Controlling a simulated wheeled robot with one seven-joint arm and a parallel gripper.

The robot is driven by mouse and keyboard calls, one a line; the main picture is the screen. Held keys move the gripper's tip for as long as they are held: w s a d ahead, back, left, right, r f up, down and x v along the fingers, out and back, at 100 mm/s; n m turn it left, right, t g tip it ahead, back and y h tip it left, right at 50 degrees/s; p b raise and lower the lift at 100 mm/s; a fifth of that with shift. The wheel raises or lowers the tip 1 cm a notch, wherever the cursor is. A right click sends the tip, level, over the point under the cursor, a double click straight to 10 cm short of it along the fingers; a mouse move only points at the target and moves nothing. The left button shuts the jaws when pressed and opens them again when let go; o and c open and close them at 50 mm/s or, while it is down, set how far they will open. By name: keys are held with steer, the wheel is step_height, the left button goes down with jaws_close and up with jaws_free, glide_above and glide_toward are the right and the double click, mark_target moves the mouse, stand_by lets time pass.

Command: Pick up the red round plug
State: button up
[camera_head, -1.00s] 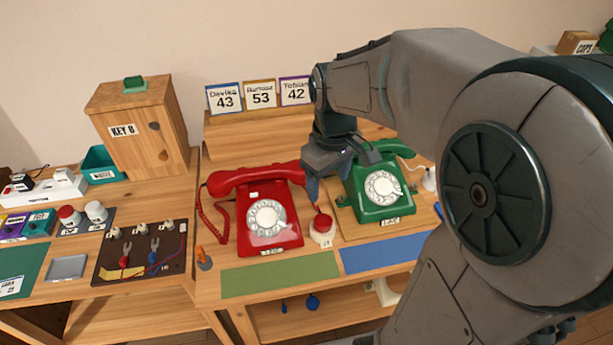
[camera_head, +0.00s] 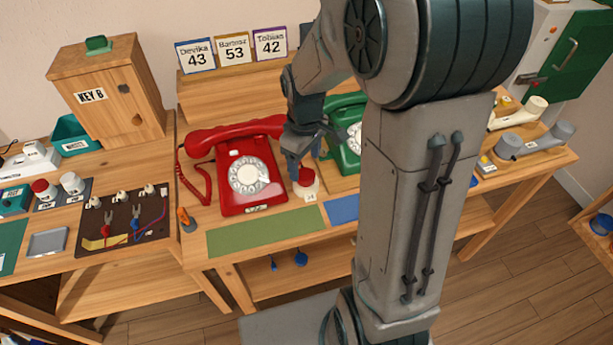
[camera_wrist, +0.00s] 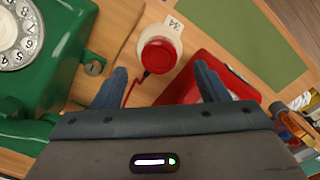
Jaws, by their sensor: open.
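The red round plug (camera_head: 305,177) sits upright in a pale round base with a "34" tag, between the red phone (camera_head: 246,172) and the green phone (camera_head: 345,150). In the wrist view the plug (camera_wrist: 158,55) shows from above, with a thin red cord running from it toward my gripper. My gripper (camera_head: 303,156) is open and empty, just above and behind the plug in the head view. In the wrist view the two blue-grey fingertips (camera_wrist: 161,78) are apart, and the plug lies between their lines, a little beyond the tips. I see no contact.
The red phone and green phone stand close on either side. A green mat (camera_head: 265,231) and a blue mat (camera_head: 343,210) lie in front. Grey handsets (camera_head: 535,138) lie at right.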

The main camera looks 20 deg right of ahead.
mark_target(305, 173)
step_height(305, 173, down, 4)
steer(key=shift+r, duration=0.1)
steer(key=c, duration=1)
steer(key=shift+w, duration=0.1)
